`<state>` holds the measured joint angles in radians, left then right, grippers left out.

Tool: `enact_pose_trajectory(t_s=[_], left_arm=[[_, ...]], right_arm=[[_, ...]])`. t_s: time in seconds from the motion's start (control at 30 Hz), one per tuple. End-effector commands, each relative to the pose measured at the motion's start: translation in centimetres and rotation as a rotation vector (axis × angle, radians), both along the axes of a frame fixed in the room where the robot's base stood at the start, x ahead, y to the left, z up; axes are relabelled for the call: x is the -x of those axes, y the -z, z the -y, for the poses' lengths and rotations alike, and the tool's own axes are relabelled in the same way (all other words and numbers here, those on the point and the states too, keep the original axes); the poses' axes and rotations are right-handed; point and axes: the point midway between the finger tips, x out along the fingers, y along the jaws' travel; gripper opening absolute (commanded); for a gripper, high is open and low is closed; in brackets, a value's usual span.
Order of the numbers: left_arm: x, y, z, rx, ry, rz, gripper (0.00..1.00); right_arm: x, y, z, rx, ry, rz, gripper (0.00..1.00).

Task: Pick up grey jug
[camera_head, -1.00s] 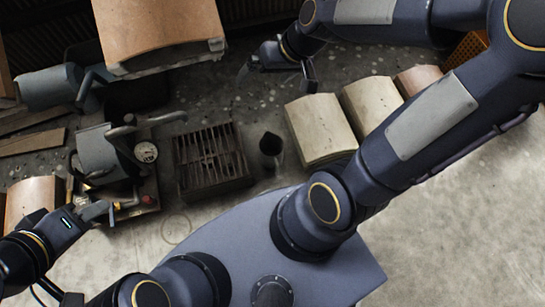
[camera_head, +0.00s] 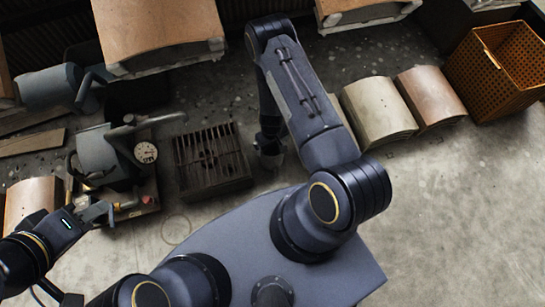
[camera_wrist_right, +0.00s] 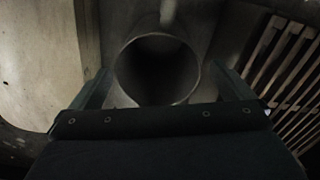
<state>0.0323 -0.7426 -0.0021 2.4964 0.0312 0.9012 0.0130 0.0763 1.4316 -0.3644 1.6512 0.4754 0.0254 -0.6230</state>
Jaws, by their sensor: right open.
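The grey jug shows in the right wrist view (camera_wrist_right: 157,70) as an open round rim with a dark inside. It stands between the two spread fingers of my right gripper (camera_wrist_right: 159,82), which is open and pointed down over it. In the head view the jug (camera_head: 272,159) is mostly hidden under my right arm, just right of the slatted grate. I cannot tell whether the fingers touch its sides. My left gripper (camera_head: 100,211) is at the lower left, beside the equipment with the gauge; its jaw opening is unclear.
A dark slatted grate (camera_head: 212,158) lies left of the jug. Curved pale panels (camera_head: 378,107) stand to its right. An orange perforated crate (camera_head: 497,70) is at the far right. A gauge unit (camera_head: 146,152) stands at left. The floor at lower right is clear.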

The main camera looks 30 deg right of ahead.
Motion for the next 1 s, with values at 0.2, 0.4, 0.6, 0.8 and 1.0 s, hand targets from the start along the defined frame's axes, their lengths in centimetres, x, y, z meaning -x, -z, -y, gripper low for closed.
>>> enact_pose_trajectory(t_s=[0.2,0.4,0.6,0.8,1.0], left_arm=[[0.0,1.2,0.0,0.0,0.0,0.0,0.36],[0.0,2.8,0.0,0.0,0.0,0.0,0.36],[0.0,3.7,0.0,0.0,0.0,0.0,0.36],[0.0,3.6,0.0,0.0,0.0,0.0,0.36],[0.0,3.6,0.0,0.0,0.0,0.0,0.36]], right_arm=[[0.0,2.5,0.0,-0.001,0.0,-0.001,1.0],[-0.2,5.2,0.3,-0.001,0.002,-0.002,1.0],[-0.3,7.3,0.3,-0.002,0.001,-0.001,1.0],[-0.3,7.2,0.3,-0.002,0.001,-0.001,1.0],[-0.3,7.2,0.3,-0.002,0.001,-0.001,0.75]])
